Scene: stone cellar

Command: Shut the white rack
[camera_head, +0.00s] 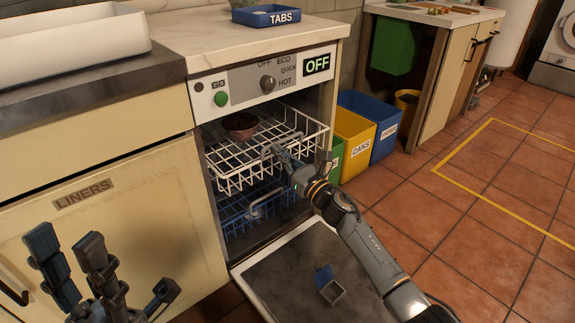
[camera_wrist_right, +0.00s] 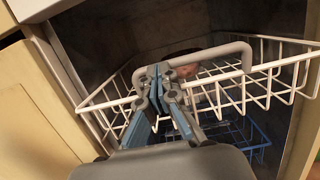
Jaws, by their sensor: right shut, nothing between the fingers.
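The white rack (camera_head: 237,178) is the upper rack of the dishwasher and stands partly out of the opening. A dark reddish bowl (camera_head: 240,125) sits in it toward the back. My right gripper (camera_head: 272,153) is shut at the rack's front, by its grey handle; it also shows in the right wrist view (camera_wrist_right: 158,75), fingertips together at the handle (camera_wrist_right: 205,52) with nothing between them. I cannot tell whether they touch it. My left gripper (camera_head: 70,262) is at the lower left, fingers apart and empty, in front of the cabinet.
The blue lower rack (camera_head: 236,212) is below the white one. The dishwasher door (camera_head: 300,280) is folded down, with a small blue-and-grey box on it. Yellow (camera_head: 352,140) and blue (camera_head: 385,125) bins stand right. Tiled floor there is clear.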

